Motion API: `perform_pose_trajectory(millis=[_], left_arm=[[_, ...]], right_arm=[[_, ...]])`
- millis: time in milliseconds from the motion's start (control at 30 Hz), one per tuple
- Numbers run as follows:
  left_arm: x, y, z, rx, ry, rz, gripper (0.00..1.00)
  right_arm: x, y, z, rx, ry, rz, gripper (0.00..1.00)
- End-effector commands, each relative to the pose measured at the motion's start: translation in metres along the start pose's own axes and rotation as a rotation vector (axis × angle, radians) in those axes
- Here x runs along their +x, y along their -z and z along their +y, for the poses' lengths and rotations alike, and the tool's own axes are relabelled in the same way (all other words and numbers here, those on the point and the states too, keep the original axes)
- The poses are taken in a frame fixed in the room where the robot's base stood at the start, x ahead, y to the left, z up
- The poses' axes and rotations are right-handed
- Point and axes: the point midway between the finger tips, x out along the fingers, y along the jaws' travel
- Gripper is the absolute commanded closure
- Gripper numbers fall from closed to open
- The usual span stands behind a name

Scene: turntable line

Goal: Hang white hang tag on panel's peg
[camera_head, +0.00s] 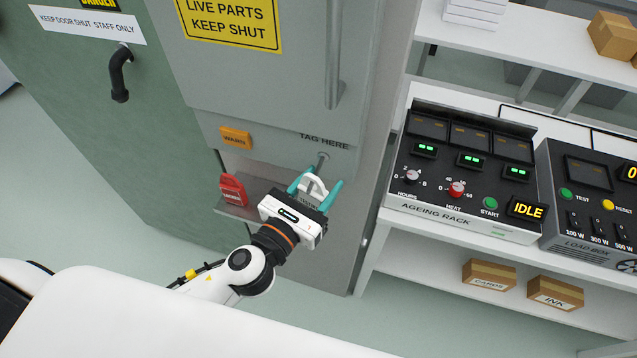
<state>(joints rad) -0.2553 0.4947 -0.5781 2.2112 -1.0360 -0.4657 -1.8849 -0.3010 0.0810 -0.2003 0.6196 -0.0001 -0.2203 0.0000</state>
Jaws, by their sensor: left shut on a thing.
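The grey panel (285,75) stands at the centre, with the words TAG HERE on its lower front. A small metal peg (322,158) sticks out just below those words. My left gripper (315,186) is shut on the white hang tag (313,190), which shows between its teal fingers. The tag is just below and in front of the peg, and its top is close to the peg. I cannot tell whether the tag touches the peg. The lower part of the tag is hidden by the gripper body. My right gripper is not in view.
A red tag-like piece (232,190) stands on a small ledge (236,211) left of the gripper. An orange label (235,138) is on the panel. A shelf with the ageing rack (465,175) and load box (590,210) stands close on the right. A green door (100,130) is at left.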

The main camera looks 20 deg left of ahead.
Motion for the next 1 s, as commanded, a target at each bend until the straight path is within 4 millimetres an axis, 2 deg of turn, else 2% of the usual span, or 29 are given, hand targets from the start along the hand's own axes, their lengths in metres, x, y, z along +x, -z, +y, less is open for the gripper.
perform_pose_trajectory(millis=[167, 200, 300, 333, 667, 767, 1000], left_arm=[[0.000, 0.000, 0.000, 0.000, 0.000, 0.000, 0.74], [0.000, 0.000, 0.000, 0.000, 0.000, 0.000, 0.45], [0.000, 0.000, 0.000, 0.000, 0.000, 0.000, 0.29], [0.000, 0.000, 0.000, 0.000, 0.000, 0.000, 0.26], [-0.003, -0.001, 0.000, 0.000, 0.000, -0.001, 0.26], [-0.013, -0.003, 0.000, -0.001, 0.000, -0.003, 0.26], [-0.059, -0.006, 0.000, 0.000, -0.001, -0.005, 0.26]], right_arm=[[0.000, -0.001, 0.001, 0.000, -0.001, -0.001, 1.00], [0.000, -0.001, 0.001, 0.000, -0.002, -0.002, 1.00], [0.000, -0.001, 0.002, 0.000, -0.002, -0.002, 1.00], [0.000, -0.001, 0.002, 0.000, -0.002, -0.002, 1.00], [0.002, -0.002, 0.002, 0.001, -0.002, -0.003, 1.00], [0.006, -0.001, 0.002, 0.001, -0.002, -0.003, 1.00], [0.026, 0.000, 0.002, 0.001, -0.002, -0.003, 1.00]])
